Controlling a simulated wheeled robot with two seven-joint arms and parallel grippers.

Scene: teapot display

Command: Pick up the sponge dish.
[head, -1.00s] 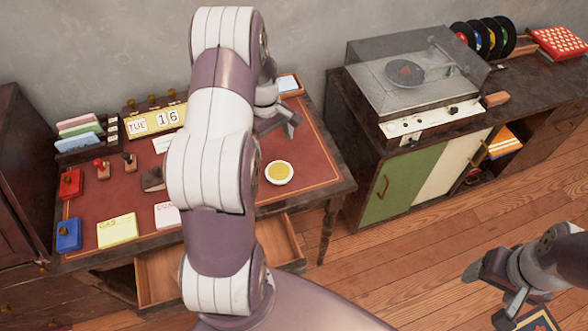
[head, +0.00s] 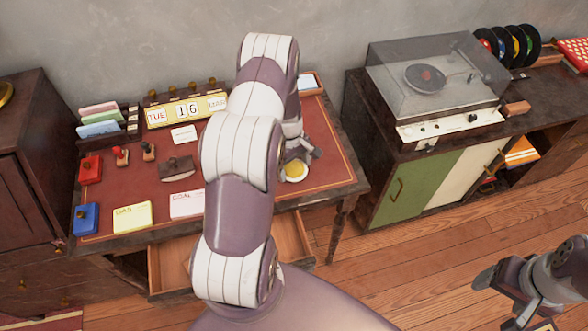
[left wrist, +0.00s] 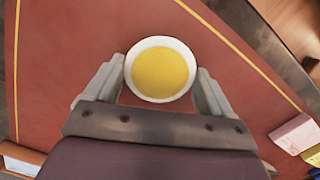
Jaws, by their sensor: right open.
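The sponge dish (head: 294,172), a small round white dish with a yellow sponge in it, rests on the right part of the red-topped desk. It also shows in the left wrist view (left wrist: 160,69). My left gripper (head: 302,154) is down at the dish, with one finger on either side of it. The fingers lie very close to the dish's rim, and I cannot tell whether they press on it. My right gripper (head: 496,290) is open and empty, away from the desk at the lower right.
The desk (head: 325,160) also holds a calendar (head: 185,110), stamps, a red box (head: 90,168), a blue box (head: 86,218) and note cards (head: 133,217). Its drawer (head: 175,268) stands open. A record player (head: 435,85) sits on the cabinet at right.

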